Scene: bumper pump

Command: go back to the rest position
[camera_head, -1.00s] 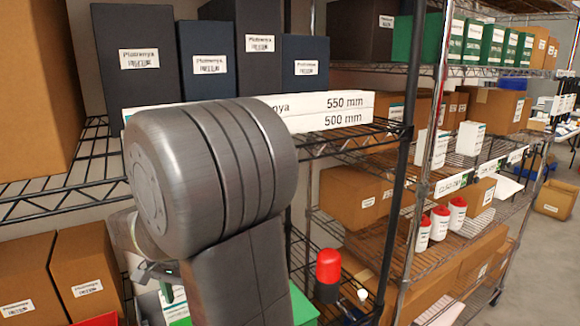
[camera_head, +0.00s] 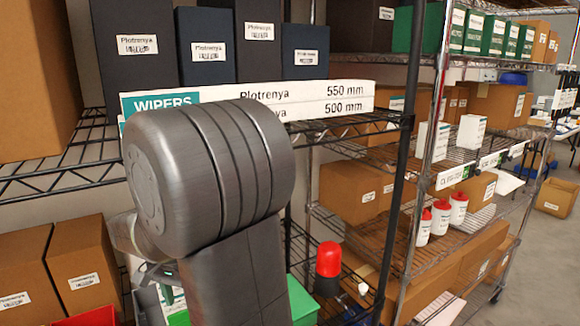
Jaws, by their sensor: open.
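My arm (camera_head: 205,180) fills the middle of the head view with a large dark grey rounded joint and a link running down to the bottom edge. A lighter part of my wrist (camera_head: 125,232) shows at its left. My gripper's fingers cannot be made out behind the arm. The joint is in front of long white wiper boxes (camera_head: 345,100) marked 550 mm and 500 mm, on the wire shelf behind.
Dark boxes (camera_head: 305,50) stand on the upper shelf. Cardboard boxes (camera_head: 85,265) are at lower left. A red-capped black bottle (camera_head: 328,262) stands right of my arm, and several white red-capped bottles (camera_head: 441,215) stand on the right rack. Open floor (camera_head: 545,240) shows at far right.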

